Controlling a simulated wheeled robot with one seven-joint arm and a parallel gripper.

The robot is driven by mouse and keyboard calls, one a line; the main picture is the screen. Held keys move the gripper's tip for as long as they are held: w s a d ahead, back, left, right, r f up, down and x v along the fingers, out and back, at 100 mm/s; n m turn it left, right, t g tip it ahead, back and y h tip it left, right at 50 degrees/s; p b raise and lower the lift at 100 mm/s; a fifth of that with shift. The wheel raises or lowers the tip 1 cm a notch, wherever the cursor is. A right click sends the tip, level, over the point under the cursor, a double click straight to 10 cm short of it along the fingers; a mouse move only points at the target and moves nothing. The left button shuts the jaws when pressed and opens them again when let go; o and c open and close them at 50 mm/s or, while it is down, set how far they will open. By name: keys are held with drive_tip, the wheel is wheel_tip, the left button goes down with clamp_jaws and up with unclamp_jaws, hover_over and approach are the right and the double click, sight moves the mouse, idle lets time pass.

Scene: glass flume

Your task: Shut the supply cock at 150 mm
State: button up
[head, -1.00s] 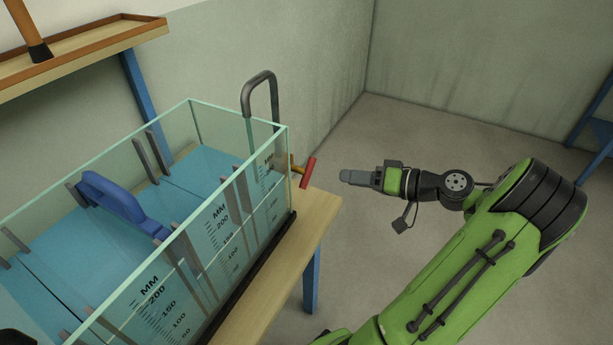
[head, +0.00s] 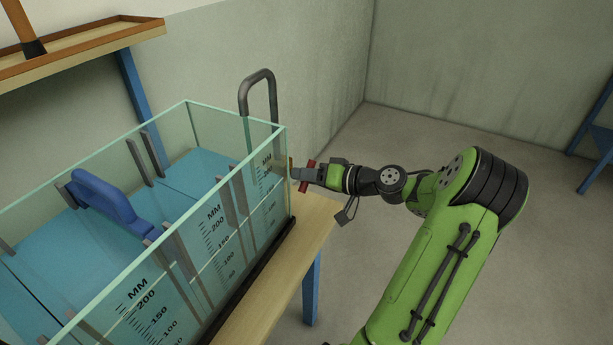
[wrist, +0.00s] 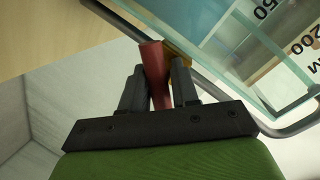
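The glass flume (head: 236,115) stands on a wooden bench at the left in the head view, with blue water and black MM scales (head: 214,228) on its near wall. I cannot read the water level exactly. The red cock handle (head: 312,163) is at the flume's right end, partly hidden by my gripper (head: 303,174). In the wrist view the red handle (wrist: 155,62) lies between the two dark fingers of my gripper (wrist: 159,75), beside a yellow fitting (wrist: 177,50). The fingers are close to the handle's sides; whether they press on it is unclear.
A grey bent pipe (head: 258,78) rises over the flume's end. A blue gate-like piece (head: 105,202) sits in the flume. The bench top (head: 312,211) is bare beside the flume. A shelf (head: 90,50) is at upper left; the floor at right is clear.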

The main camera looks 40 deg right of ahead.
clamp_jaws()
drive_tip(key=shift+r+m+p, duration=0.1)
drive_tip(key=shift+m+p, duration=0.2)
drive_tip(key=shift+p, duration=0.3)
drive_tip(key=m+y+p, duration=0.1)
drive_tip(key=m+p, duration=0.1)
drive_tip(key=p, duration=0.2)
drive_tip(key=shift+r+p, duration=0.2)
drive_tip(key=shift+p, duration=0.1)
drive_tip(key=m+y+p, duration=0.1)
drive_tip(key=m+p, duration=0.1)
drive_tip(key=p, duration=0.2)
drive_tip(key=shift+d+f, duration=0.1)
drive_tip(key=shift+f+m+y+p, duration=0.15)
drive_tip(key=shift+m+y+p, duration=0.35)
drive_tip(key=shift+m+p, duration=0.55)
